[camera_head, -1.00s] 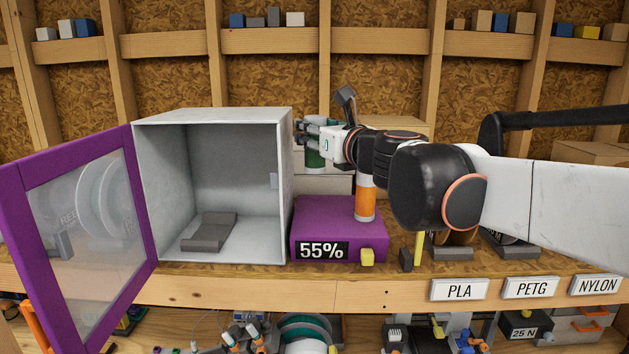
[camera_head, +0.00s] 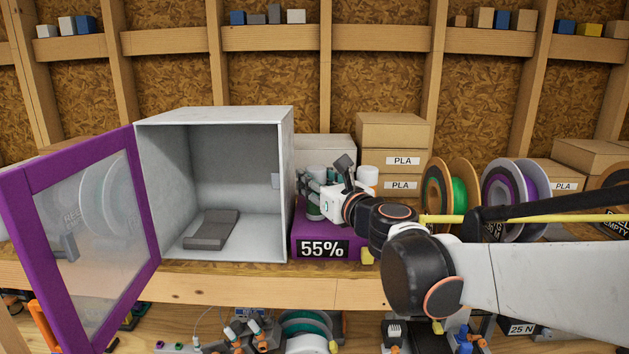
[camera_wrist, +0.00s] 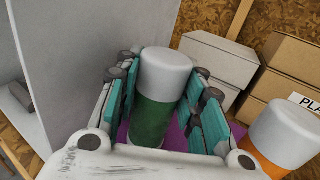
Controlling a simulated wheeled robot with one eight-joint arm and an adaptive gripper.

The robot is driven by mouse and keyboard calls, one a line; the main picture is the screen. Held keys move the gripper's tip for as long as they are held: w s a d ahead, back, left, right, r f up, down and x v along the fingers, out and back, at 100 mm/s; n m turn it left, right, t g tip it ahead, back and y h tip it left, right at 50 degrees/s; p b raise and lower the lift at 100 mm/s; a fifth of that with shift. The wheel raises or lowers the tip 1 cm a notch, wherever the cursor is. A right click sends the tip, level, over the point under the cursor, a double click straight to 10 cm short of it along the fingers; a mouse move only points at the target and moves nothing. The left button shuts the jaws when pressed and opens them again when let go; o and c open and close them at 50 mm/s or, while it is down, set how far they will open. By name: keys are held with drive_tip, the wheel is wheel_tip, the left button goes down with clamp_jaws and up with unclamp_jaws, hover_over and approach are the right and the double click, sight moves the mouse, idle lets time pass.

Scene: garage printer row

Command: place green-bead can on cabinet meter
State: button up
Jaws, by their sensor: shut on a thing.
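The green-bead can (camera_wrist: 152,118) has a white lid and stands about upright between the teal finger pads of my gripper (camera_wrist: 160,105), which is shut on it. In the head view my gripper (camera_head: 318,196) and the can are over the left part of the purple meter (camera_head: 299,238), which reads 55%. I cannot tell whether the can's base touches the meter's top. An orange-bead can (camera_wrist: 285,138) with a white lid stands to the right; in the head view only its lid (camera_head: 367,176) shows behind my wrist. My arm hides much of the meter's right side.
The open grey cabinet (camera_head: 286,180) stands just left of the meter, its purple-framed door (camera_head: 145,200) swung out left. PLA boxes (camera_head: 393,135) stand behind. Filament spools (camera_head: 452,185) stand on the right, with a yellow rod (camera_head: 560,218) across the front of them.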

drive_tip(key=o, duration=0.9)
drive_tip(key=shift+f, duration=0.2)
drive_tip(key=o, duration=0.4)
drive_tip(key=shift+r, duration=0.1)
drive_tip(key=shift+r, duration=0.15)
drive_tip(key=b+v, duration=0.2)
drive_tip(key=v, duration=1)
